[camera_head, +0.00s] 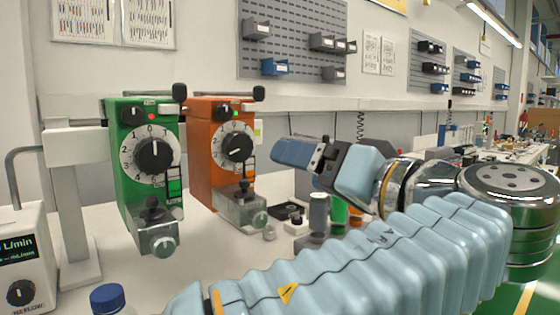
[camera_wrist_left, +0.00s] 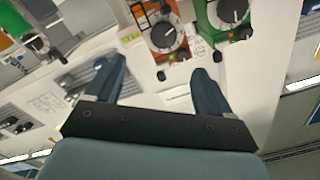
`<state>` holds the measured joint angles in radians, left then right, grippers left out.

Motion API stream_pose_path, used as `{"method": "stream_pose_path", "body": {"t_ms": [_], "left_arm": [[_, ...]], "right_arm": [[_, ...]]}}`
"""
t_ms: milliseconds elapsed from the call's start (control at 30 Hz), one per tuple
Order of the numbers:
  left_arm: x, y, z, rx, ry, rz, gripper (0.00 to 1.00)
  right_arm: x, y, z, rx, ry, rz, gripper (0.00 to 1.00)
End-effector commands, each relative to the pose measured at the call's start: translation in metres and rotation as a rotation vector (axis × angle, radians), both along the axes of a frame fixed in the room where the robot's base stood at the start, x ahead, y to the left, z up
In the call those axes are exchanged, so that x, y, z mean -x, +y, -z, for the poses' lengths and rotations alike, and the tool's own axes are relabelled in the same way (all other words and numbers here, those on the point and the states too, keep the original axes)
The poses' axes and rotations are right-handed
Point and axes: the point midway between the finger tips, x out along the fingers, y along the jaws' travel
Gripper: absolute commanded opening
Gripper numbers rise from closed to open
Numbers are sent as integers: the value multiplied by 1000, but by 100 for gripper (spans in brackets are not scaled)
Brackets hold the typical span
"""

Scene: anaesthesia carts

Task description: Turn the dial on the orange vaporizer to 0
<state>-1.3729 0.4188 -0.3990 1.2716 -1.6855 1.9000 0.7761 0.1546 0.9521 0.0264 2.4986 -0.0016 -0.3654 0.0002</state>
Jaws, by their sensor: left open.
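The orange vaporizer (camera_head: 205,128) hangs beside a green one, its front carrying a white dial (camera_head: 234,147) with a black knob. The knob's mark looks turned away from the top, but I cannot read the number. My left gripper (camera_head: 291,152) is to the right of the orange vaporizer at about dial height, apart from it. In the left wrist view, which is upside down, the open fingers (camera_wrist_left: 160,68) are empty. The orange vaporizer's dial (camera_wrist_left: 166,36) shows beyond and between their tips. My right gripper is in neither view.
The green vaporizer (camera_head: 112,150) stands close to the left, its knob mark pointing up near 0. A flow meter box (camera_head: 22,262) and a blue-capped bottle (camera_head: 108,298) are at the left. Small dark items (camera_head: 288,211) lie on the white counter. Pegboard bins (camera_head: 275,67) hang behind.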

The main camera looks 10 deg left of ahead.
Motion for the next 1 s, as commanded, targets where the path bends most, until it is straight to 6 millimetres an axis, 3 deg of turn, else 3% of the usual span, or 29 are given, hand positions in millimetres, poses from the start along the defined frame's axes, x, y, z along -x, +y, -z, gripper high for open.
{"method": "stream_pose_path", "body": {"t_ms": [200,333,567,1000], "left_arm": [[5,-2,1,318,-413,26,82],[7,3,-3,438,-559,33,82],[-8,26,-6,466,-589,28,82],[-66,99,-6,464,-587,27,82]], "right_arm": [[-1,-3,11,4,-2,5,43],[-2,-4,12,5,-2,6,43],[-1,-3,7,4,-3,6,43],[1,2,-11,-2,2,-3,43]]}}
